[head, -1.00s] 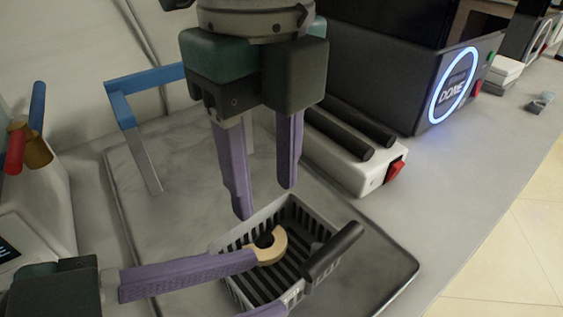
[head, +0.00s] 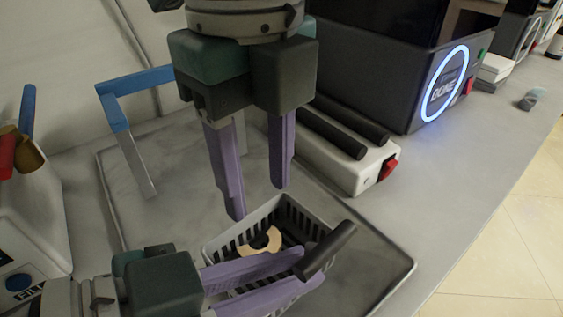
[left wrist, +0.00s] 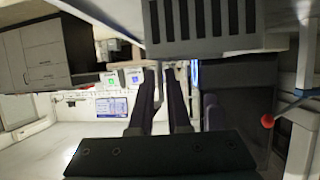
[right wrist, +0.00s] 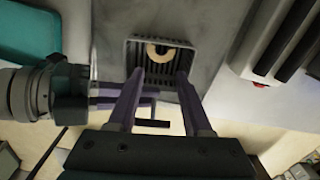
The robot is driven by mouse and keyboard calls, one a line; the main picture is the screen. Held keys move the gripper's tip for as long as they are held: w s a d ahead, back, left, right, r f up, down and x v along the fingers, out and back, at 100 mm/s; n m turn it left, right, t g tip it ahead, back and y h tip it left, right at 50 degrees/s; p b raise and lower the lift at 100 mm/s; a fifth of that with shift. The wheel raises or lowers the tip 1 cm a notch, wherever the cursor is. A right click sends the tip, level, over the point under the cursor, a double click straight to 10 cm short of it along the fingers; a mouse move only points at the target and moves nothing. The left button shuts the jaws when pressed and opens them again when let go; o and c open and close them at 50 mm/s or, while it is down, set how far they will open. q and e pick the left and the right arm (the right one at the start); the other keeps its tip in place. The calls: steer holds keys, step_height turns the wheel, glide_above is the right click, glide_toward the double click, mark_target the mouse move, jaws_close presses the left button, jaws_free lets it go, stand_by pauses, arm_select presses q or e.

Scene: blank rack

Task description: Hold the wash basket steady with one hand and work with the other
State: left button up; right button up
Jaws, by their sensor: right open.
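The grey slatted wash basket (head: 290,218) sits on a grey tray, with a black bar handle (head: 330,249) at its right side. A tan C-shaped piece (head: 262,240) lies inside; it also shows in the right wrist view (right wrist: 172,52). My left gripper (head: 311,270) reaches in low from the left, fingertips at the handle; its fingers are partly apart, and whether they grip the handle I cannot tell. My right gripper (head: 258,202) is open and empty, pointing down above the basket's far left side.
The tray (head: 385,262) extends around the basket. A blue-topped bracket (head: 135,90) stands at the back left. A white unit with black rollers and a red switch (head: 350,172) and a dark machine with a lit ring (head: 443,85) stand behind.

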arm_select(q)
jaws_close()
arm_select(e)
steer(key=shift+o, duration=0.2)
stand_by(0.7)
steer(key=shift+o, duration=0.7)
steer(key=o, duration=0.3)
steer(key=shift+s+d+f+t, duration=0.2)
steer(key=shift+d+t, duration=0.1)
steer(key=shift+t, duration=0.1)
steer(key=m+t+y, duration=0.1)
steer(key=m+y, duration=0.1)
glide_above(257, 248)
steer(key=s, duration=0.1)
steer(key=shift+d+f, duration=0.2)
steer(key=shift+f, duration=1.7)
steer(key=shift+d+f, duration=0.2)
steer(key=shift+f, duration=1.7)
steer(key=shift+c, duration=0.2)
